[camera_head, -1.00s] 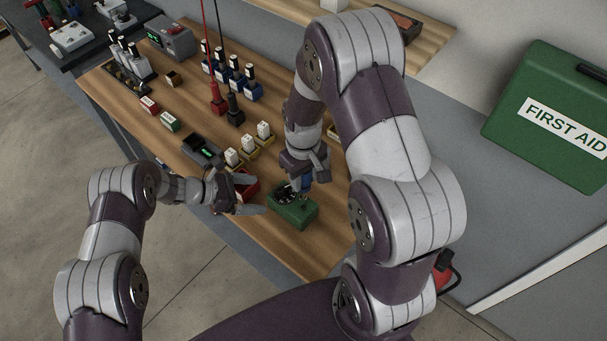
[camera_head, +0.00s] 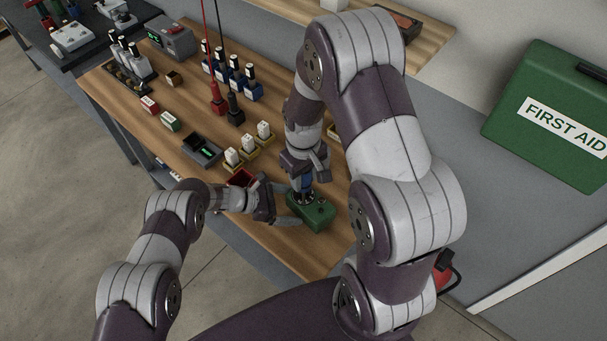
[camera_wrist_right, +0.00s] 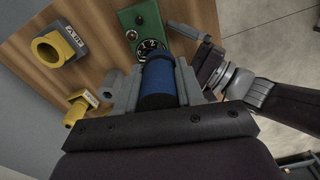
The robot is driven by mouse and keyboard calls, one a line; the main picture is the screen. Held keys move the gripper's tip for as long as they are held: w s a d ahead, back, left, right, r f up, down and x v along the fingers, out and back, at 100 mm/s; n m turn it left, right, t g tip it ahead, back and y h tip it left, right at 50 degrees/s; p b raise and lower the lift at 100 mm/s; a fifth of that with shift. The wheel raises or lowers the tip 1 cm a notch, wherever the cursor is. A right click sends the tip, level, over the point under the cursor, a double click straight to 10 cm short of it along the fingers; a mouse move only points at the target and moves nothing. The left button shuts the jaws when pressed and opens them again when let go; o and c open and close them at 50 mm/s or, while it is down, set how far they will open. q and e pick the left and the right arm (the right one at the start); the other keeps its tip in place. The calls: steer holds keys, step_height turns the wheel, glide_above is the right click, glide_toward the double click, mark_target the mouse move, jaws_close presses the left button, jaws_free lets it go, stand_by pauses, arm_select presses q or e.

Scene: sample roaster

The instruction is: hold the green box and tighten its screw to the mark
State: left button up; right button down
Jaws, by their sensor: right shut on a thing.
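The green box (camera_head: 318,214) lies on the wooden bench top near its front edge. A black dial with white numbers (camera_wrist_right: 150,48) shows on its top in the right wrist view. My right gripper (camera_head: 307,178) is shut on a blue-handled tool (camera_wrist_right: 158,82), which stands over the dial. The tool hides the screw, and I cannot tell whether its tip touches it. My left gripper (camera_head: 290,205) is open at the left end of the green box, its fingers spread. It also shows beside the box in the right wrist view (camera_wrist_right: 203,58).
A red tray (camera_head: 240,179) lies just behind my left gripper. Yellow holders with white blocks (camera_head: 248,147) and a dark device with a green display (camera_head: 203,150) stand farther back. Red and black hanging tools (camera_head: 217,100) are beyond. The bench's front right is clear.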

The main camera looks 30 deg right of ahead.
arm_select(q)
jaws_close()
steer(key=shift+c, duration=1.1)
jaws_free()
